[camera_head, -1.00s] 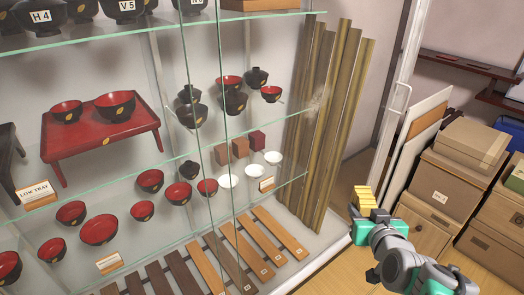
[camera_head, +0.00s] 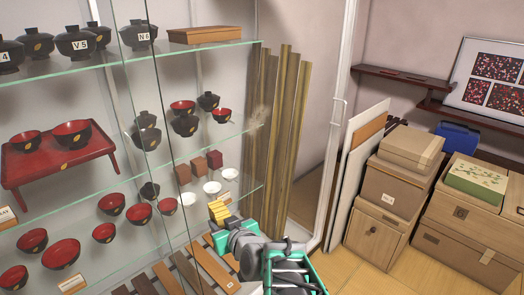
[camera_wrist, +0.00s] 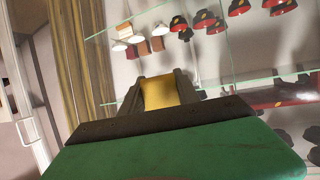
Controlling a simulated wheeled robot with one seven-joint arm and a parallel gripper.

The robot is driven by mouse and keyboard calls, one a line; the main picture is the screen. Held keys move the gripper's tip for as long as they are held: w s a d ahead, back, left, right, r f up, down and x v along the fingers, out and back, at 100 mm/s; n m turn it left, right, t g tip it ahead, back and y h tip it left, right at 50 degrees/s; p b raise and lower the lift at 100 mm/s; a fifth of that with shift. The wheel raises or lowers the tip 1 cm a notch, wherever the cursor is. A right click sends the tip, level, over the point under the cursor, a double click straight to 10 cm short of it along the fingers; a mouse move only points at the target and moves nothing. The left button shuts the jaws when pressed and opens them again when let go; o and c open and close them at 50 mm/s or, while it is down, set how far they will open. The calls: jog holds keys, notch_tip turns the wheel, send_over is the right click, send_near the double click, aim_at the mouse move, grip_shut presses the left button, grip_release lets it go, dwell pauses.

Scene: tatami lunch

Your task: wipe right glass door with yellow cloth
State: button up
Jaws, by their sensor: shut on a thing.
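The yellow cloth (camera_head: 218,211) is a small folded block between the fingers of my gripper (camera_head: 222,221). In the wrist view the cloth (camera_wrist: 160,93) fills the gap between the dark fingertips of my gripper (camera_wrist: 160,82). The right glass door (camera_head: 310,150) is a clear pane in front of the display shelves, bordered on the right by a white frame with a handle. A pale smudge (camera_head: 258,113) shows in front of the wooden poles, above and right of the cloth. I cannot tell whether the cloth touches the glass.
Red and black bowls (camera_head: 139,213), small white cups (camera_head: 212,188) and a red low tray (camera_head: 55,165) stand on the shelves behind glass. Wooden poles (camera_head: 290,130) lean inside. Cardboard boxes (camera_head: 395,187) and leaning boards (camera_head: 352,150) stand to the right, with some bare floor before them.

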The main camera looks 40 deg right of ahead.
jog(key=s+d+r+m+h+p, duration=0.1)
jog(key=d+r+p, duration=0.15)
jog(key=d, duration=0.75)
jog(key=s+d+r+m+h+p, duration=0.2)
jog(key=d+p, duration=0.1)
jog(key=d, duration=0.6)
jog(key=w+r+n+y, duration=0.4)
jog(key=r+n+y, duration=0.2)
jog(key=r, duration=0.3)
jog(key=shift+w+a+p, duration=0.1)
jog(key=shift+w+p, duration=0.9)
jog(key=shift+w, duration=1.7)
jog(key=shift+w, duration=0.85)
